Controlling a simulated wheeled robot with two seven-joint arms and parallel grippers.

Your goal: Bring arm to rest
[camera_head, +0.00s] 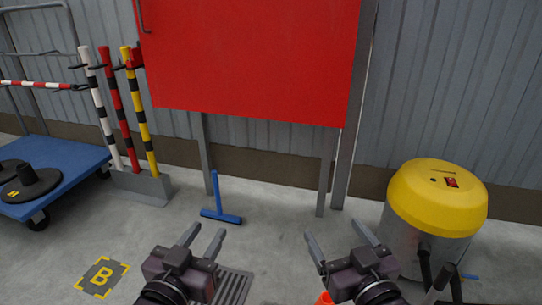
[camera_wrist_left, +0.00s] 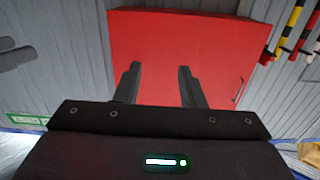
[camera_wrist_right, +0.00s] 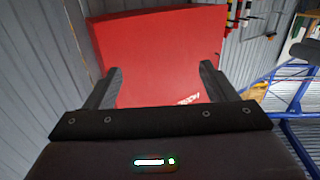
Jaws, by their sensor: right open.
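My left gripper (camera_head: 201,241) is in the lower middle of the head view, its two fingers apart with nothing between them. In the left wrist view, its fingers (camera_wrist_left: 157,85) stand apart in front of a red cabinet (camera_wrist_left: 180,50). My right gripper (camera_head: 333,240) is to the right of it in the head view, with its fingers spread wide and empty. In the right wrist view, its fingers (camera_wrist_right: 160,85) also stand apart with the red cabinet (camera_wrist_right: 150,45) beyond. Neither gripper touches anything that I can see.
The red cabinet (camera_head: 255,60) stands on legs against the grey wall. A yellow-topped drum (camera_head: 437,195) stands at the right. Striped posts (camera_head: 117,110) and a blue cart (camera_head: 70,165) are at the left.

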